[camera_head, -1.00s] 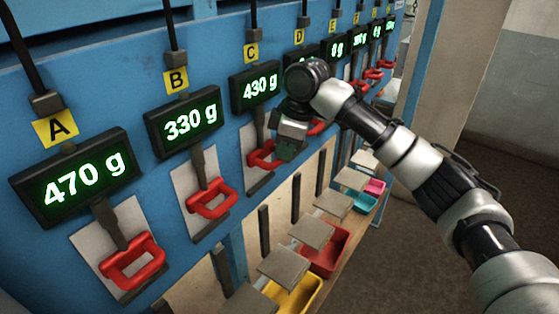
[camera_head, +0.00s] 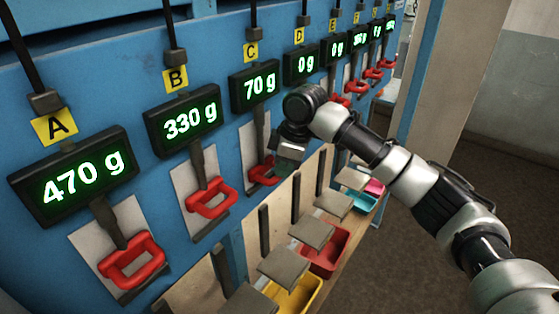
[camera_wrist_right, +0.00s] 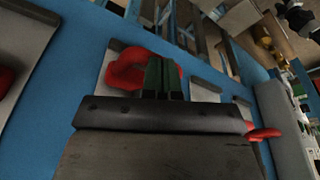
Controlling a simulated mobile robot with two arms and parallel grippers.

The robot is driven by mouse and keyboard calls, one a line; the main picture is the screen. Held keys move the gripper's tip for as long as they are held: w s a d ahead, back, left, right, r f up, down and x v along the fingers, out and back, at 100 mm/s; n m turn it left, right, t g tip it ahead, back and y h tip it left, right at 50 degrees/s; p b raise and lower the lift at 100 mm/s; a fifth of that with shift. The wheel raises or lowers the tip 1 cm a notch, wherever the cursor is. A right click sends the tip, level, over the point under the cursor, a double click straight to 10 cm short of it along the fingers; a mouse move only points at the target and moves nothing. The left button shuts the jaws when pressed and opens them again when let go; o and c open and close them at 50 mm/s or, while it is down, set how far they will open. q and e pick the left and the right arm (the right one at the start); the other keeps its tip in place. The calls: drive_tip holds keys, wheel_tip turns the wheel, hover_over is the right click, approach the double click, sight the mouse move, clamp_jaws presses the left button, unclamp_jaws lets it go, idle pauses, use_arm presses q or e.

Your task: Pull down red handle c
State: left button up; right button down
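Red handle C (camera_head: 263,172) is a red loop under the label C (camera_head: 251,52) and its display, which reads 70 g (camera_head: 257,87). It sits low on its pale plate on the blue panel. My right gripper (camera_head: 289,151) is at the right side of handle C in the head view. In the right wrist view, the gripper's two dark green fingers (camera_wrist_right: 163,78) are close together and overlap a red loop handle (camera_wrist_right: 118,70). Part of the loop is hidden behind them, and I cannot tell whether they pinch it. My left gripper is not in view.
Handle A (camera_head: 132,262) and handle B (camera_head: 211,199) hang to the left, with displays at 470 g and 330 g. More red handles (camera_head: 356,86) run off to the right. Below are grey plates (camera_head: 312,232) and coloured trays, including a yellow tray (camera_head: 310,296).

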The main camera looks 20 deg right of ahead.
drive_tip(key=s+d+b+v, duration=0.1)
drive_tip(key=d+b+v, duration=0.1)
drive_tip(key=v, duration=1)
drive_tip(key=shift+d+f+b, duration=0.2)
drive_tip(key=shift+d+b, duration=0.15)
drive_tip(key=shift+b, duration=0.35)
drive_tip(key=shift+f, duration=0.1)
